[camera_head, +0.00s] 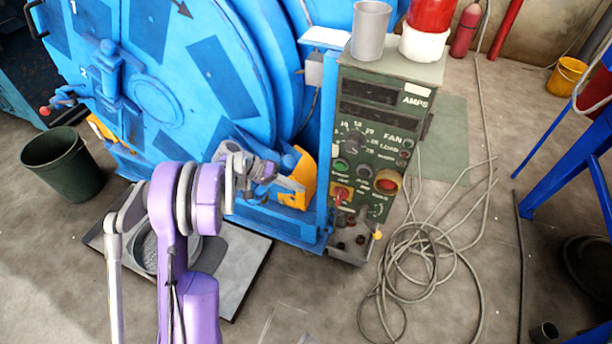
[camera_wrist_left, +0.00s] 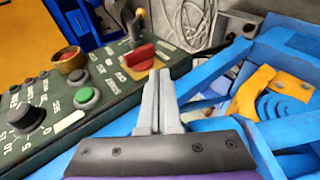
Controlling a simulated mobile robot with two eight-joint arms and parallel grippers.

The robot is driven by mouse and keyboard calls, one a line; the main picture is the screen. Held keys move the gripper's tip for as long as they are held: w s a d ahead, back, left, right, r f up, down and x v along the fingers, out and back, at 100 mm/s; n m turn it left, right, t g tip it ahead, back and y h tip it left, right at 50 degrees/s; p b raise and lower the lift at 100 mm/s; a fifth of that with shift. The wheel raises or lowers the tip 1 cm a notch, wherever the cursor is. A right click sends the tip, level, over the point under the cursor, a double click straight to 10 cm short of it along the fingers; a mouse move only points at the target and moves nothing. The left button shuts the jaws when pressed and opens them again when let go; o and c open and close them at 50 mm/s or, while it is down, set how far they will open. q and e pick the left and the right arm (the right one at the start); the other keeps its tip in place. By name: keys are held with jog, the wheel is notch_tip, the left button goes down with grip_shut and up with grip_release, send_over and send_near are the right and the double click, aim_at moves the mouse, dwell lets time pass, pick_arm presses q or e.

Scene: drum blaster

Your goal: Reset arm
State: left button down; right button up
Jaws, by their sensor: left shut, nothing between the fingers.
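My left arm comes in from the bottom left of the head view, with purple and grey links. My left gripper (camera_head: 300,187) is shut and empty, a little left of the green control panel (camera_head: 374,150). In the left wrist view its two fingers (camera_wrist_left: 160,74) are pressed together and point toward the red rotary switch (camera_wrist_left: 139,56). The switch also shows in the head view (camera_head: 341,193), low on the panel's left side. I cannot tell whether the fingertips touch the panel. My right gripper is not in view.
The big blue drum machine (camera_head: 170,70) with a yellow bracket (camera_head: 299,180) stands behind my left gripper. A grey cup (camera_head: 369,30) and a red-and-white container (camera_head: 427,32) stand atop the panel. Cables (camera_head: 420,265) lie coiled on the floor. A dark green bin (camera_head: 65,165) stands left.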

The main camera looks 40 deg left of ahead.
pick_arm(q)
jog(key=shift+d, duration=0.1)
jog(key=s+d+r+m+g+y, duration=0.1)
jog(key=s+d+r+g+y, duration=0.15)
jog(key=s+d, duration=0.55)
jog(key=s+d+r+m+g+y, duration=0.1)
jog(key=s+d+r+y, duration=0.4)
jog(key=d, duration=0.5)
jog(key=s+d+f+m+t+y, duration=0.2)
jog(key=s, duration=0.9)
notch_tip(320, 180, up, 23)
jog(key=w+p, duration=0.2)
jog(key=p, duration=1.7)
jog(key=shift+f+t+p, duration=0.2)
jog(key=shift+t+p, duration=0.15)
jog(key=shift+p, duration=0.05)
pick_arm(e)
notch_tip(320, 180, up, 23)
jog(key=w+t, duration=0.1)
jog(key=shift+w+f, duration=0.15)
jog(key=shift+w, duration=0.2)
pick_arm(q)
jog(key=shift+a, duration=0.1)
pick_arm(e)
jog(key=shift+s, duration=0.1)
